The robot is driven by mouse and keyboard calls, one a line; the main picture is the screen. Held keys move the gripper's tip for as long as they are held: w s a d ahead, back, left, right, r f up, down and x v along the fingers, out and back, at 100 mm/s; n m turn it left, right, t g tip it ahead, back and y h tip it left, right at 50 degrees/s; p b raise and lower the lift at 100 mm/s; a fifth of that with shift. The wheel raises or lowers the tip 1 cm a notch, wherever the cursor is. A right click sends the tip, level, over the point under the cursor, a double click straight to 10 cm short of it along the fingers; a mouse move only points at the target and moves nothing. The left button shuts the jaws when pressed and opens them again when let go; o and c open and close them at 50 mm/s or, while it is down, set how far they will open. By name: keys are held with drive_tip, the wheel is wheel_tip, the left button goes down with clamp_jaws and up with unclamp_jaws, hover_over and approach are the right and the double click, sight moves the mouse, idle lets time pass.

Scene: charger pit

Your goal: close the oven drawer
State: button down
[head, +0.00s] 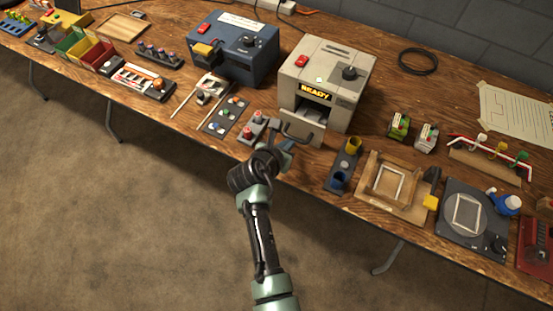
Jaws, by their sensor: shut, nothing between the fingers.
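The oven is a beige box (330,78) with a red button, a dark knob and a lit READY sign, standing on the wooden bench. Below the sign is a dark opening. The oven drawer (299,129) sticks out from this opening toward the bench's front edge, with a dark handle on its front. My gripper (285,137) is shut and empty, close to the left part of the drawer front. I cannot tell whether it touches the drawer. My wrist hides part of the bench edge there.
A small block with red buttons (253,127) stands left of my gripper. A block with yellow and blue cups (343,165) stands to the right, beside a wooden frame fixture (398,187). A blue machine (236,48) is at the back left. Open floor lies in front.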

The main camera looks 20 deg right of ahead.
sight(299, 124)
drive_tip(key=w+d, duration=0.2)
drive_tip(key=w+d+b, duration=0.1)
drive_tip(key=w+d, duration=0.1)
drive_tip(key=d, duration=0.1)
drive_tip(key=shift+w+d, duration=0.1)
drive_tip(key=shift+d, duration=0.15)
drive_tip(key=shift+w+r, duration=0.1)
drive_tip(key=shift+r, duration=0.05)
drive_tip(key=shift+d, duration=0.1)
drive_tip(key=shift+r, duration=0.1)
